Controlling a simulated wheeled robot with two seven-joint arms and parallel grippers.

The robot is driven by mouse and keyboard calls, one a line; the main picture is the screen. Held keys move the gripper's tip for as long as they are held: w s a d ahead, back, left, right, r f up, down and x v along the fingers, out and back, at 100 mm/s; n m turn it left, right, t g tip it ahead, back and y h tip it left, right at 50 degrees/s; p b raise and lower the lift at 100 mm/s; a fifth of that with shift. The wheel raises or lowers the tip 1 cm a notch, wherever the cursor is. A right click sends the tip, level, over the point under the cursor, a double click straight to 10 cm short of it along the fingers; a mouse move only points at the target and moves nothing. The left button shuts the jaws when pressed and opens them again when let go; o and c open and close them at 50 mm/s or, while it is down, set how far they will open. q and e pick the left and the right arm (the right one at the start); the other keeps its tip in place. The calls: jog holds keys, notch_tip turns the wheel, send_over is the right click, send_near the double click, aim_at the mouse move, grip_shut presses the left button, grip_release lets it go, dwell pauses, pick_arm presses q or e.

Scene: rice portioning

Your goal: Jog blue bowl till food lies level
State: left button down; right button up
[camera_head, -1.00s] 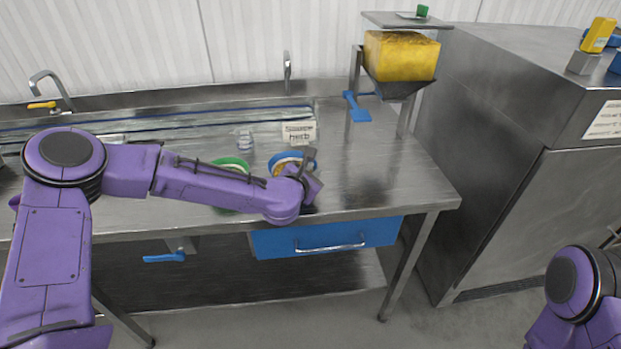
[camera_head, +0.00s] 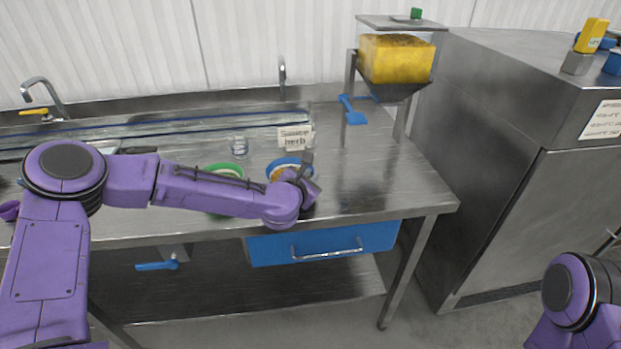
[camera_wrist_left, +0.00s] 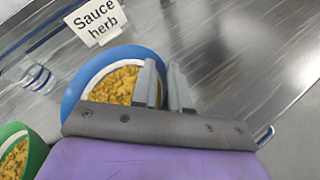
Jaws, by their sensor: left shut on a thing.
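The blue bowl (camera_head: 284,161) is on the steel worktop in the head view, partly behind my left wrist. In the left wrist view the blue bowl (camera_wrist_left: 72,94) holds yellow-brown food (camera_wrist_left: 112,86) with an uneven, grainy surface. My left gripper (camera_wrist_left: 165,84) is shut on the bowl's right rim, one finger inside over the food and one outside. In the head view my left gripper (camera_head: 306,167) is at the bowl's right side. Whether the bowl's base touches the worktop is hidden. My right gripper is out of view; only part of that arm shows at lower right.
A green bowl (camera_wrist_left: 36,150) with similar food stands close to the left. A "Sauce herb" card (camera_head: 295,138) and a small clear jar (camera_head: 239,146) are behind. A hopper with yellow contents (camera_head: 397,60) stands at back right. The worktop right of the bowl is clear.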

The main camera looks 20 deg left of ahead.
pick_arm(q)
jog(key=shift+f+b, duration=0.3)
jog(key=shift+b, duration=0.25)
jog(key=c, duration=1.1)
grip_release()
jog(key=shift+o, duration=0.2)
